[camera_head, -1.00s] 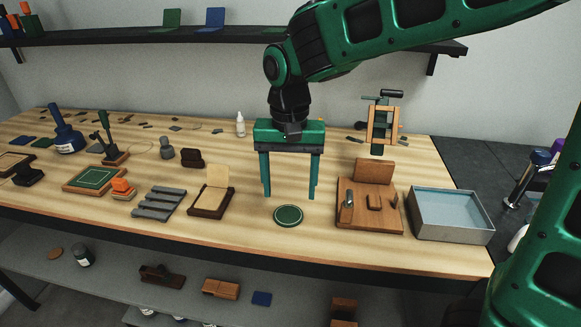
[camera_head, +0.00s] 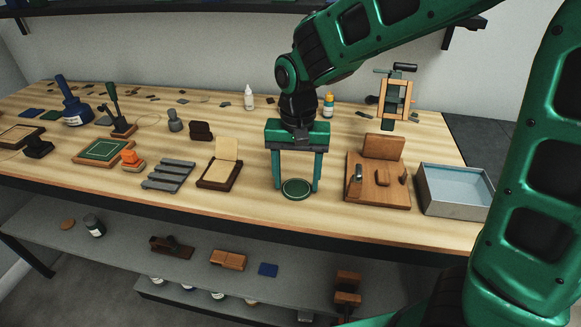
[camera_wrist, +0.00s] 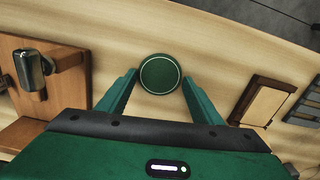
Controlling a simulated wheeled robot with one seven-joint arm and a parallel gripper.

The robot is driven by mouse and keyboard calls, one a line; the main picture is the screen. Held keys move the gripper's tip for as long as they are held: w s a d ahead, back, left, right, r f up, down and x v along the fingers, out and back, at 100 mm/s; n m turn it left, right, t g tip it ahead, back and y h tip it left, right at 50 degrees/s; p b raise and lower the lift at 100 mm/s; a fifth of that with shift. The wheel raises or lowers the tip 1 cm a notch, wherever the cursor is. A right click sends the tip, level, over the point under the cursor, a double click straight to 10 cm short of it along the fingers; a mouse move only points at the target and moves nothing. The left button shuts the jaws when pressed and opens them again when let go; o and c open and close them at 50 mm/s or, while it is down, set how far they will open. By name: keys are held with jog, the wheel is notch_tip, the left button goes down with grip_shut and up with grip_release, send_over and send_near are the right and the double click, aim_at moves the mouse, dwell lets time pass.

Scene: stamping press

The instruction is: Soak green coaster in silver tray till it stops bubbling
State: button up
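The green coaster (camera_head: 296,189) is a round disc with a pale ring near its edge, lying flat on the wooden bench. It also shows in the wrist view (camera_wrist: 160,74), just beyond and between the fingertips. My gripper (camera_head: 297,187) points down over the coaster with its fingers wide apart, one on each side. The silver tray (camera_head: 455,191) is a rectangular open box holding pale blue liquid, at the right end of the bench.
A wooden fixture (camera_head: 378,180) with metal parts stands between the coaster and the tray. A small wooden box with a cream pad (camera_head: 219,173) and grey slats (camera_head: 169,174) lie to the left. Bottles stand behind. The bench's front edge is close to the coaster.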

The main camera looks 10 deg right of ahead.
aim_at(297, 187)
jog(key=c, duration=0.3)
jog(key=shift+s+r, duration=0.15)
jog(key=shift+r, duration=2.4)
